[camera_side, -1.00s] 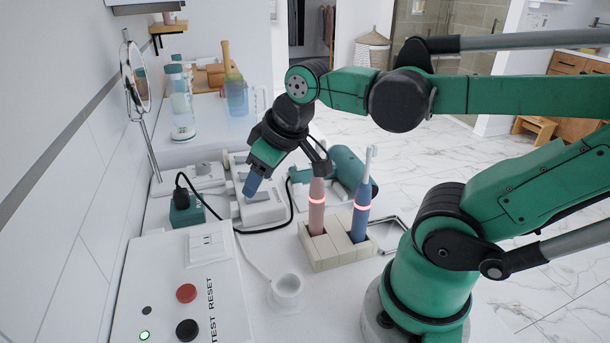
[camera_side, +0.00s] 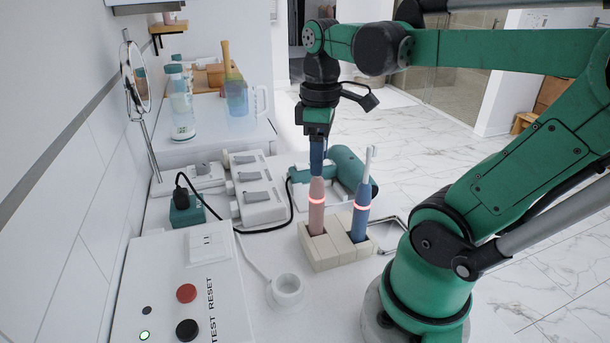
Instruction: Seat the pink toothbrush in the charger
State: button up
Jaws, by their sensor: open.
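The pink toothbrush (camera_side: 316,208) stands upright in the left part of a beige holder block (camera_side: 325,258), with a lit ring around its body. A blue toothbrush (camera_side: 361,212) with a white head stands upright beside it on the right. The charger appears to be the white round cup (camera_side: 288,290) with a cable, on the counter in front of the block. My gripper (camera_side: 317,172) points straight down over the pink toothbrush, its blue fingers open at the top of the pink body. The brush's neck and head are hidden by the gripper; I cannot tell whether the fingers touch it.
A panel with red and black buttons (camera_side: 186,293) fills the front left. A green plug adapter (camera_side: 187,210) and white switch boxes (camera_side: 258,190) sit behind it. A green hair dryer (camera_side: 350,168) lies behind the toothbrushes. A mirror (camera_side: 136,78) stands at the left wall.

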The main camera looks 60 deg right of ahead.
grip_shut()
dwell(1.4)
